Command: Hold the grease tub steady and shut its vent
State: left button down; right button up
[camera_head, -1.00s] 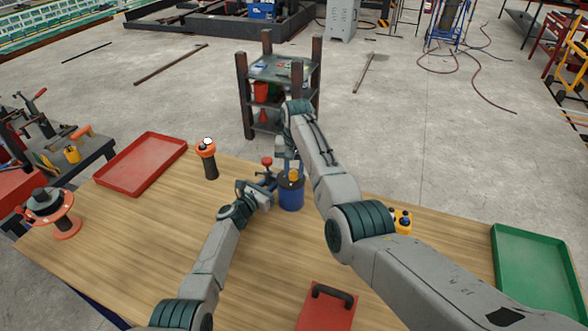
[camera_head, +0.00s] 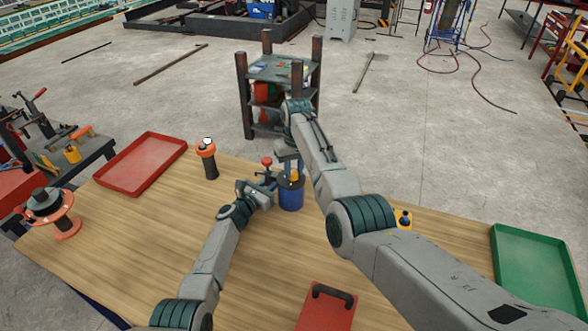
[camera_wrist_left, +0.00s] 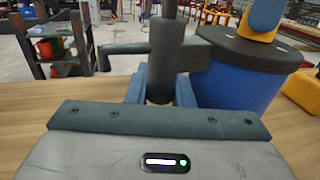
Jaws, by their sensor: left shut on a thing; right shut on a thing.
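The grease tub (camera_head: 291,197) is blue with a dark lid and stands on the wooden table. It also shows at the right of the left wrist view (camera_wrist_left: 238,82). An orange-yellow vent piece (camera_wrist_left: 264,17) rises from its lid. My right gripper (camera_head: 289,172) comes down over the tub and is shut on the vent piece; a blue finger shows against it, and the arm hides part. My left gripper (camera_wrist_left: 163,92) is shut on a dark upright fitting (camera_wrist_left: 165,72) with a side bar beside the tub; I cannot tell exactly how this joins the tub.
A red-knobbed post (camera_head: 266,162) and an orange-topped black item (camera_head: 207,158) stand near the tub. A red tray (camera_head: 143,165), green tray (camera_head: 535,262), red handled box (camera_head: 327,308) and yellow item (camera_head: 403,218) are around.

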aim_at(294, 170)
jog(key=n, duration=1.2)
jog(key=shift+w+r, duration=0.1)
pick_arm(q)
jog(key=shift+a, duration=0.1)
dwell(0.4)
pick_arm(e)
jog(key=o, duration=1)
notch_tip(294, 170, up, 12)
jog(key=shift+w, duration=0.25)
